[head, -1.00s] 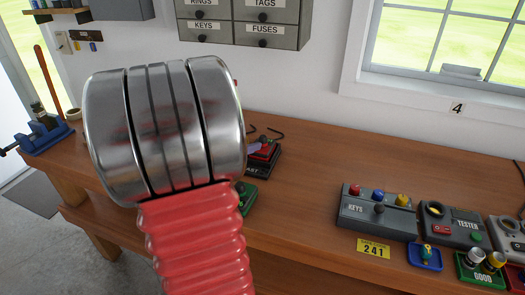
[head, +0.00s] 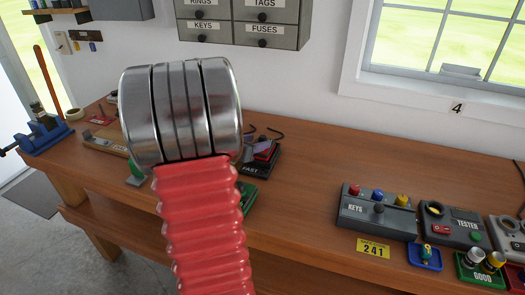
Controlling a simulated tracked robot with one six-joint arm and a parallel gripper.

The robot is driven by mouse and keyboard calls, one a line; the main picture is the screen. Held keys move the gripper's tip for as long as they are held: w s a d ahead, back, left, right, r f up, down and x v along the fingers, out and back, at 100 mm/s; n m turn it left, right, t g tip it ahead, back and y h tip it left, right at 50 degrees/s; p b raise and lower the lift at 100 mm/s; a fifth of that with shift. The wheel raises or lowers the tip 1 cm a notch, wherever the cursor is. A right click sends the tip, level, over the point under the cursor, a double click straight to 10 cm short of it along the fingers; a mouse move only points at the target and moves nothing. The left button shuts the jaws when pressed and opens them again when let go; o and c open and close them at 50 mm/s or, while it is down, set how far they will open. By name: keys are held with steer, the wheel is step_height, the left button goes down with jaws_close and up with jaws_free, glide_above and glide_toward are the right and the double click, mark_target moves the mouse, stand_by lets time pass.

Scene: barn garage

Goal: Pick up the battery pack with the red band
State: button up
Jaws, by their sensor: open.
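My arm's silver joint (head: 180,110) and red ribbed sleeve fill the left middle of the head view. My gripper's fingers are not visible. I cannot make out a battery pack with a red band for sure. A black stand marked FAST (head: 258,165) with a red part on it sits on the bench just right of my arm, partly hidden by it. At the right, a green tray marked GOOD (head: 480,272) holds small cylinders, one silver-topped and one yellow-topped.
The wooden bench (head: 310,185) is clear between the FAST stand and the grey KEYS box (head: 375,212). A TESTER box (head: 455,225) and a blue tray (head: 425,257) stand at right. A blue vise (head: 45,137) is far left. Drawers (head: 245,25) hang on the wall.

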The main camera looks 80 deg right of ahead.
steer(key=shift+x, duration=0.8)
steer(key=shift+c, duration=0.4)
jaws_close()
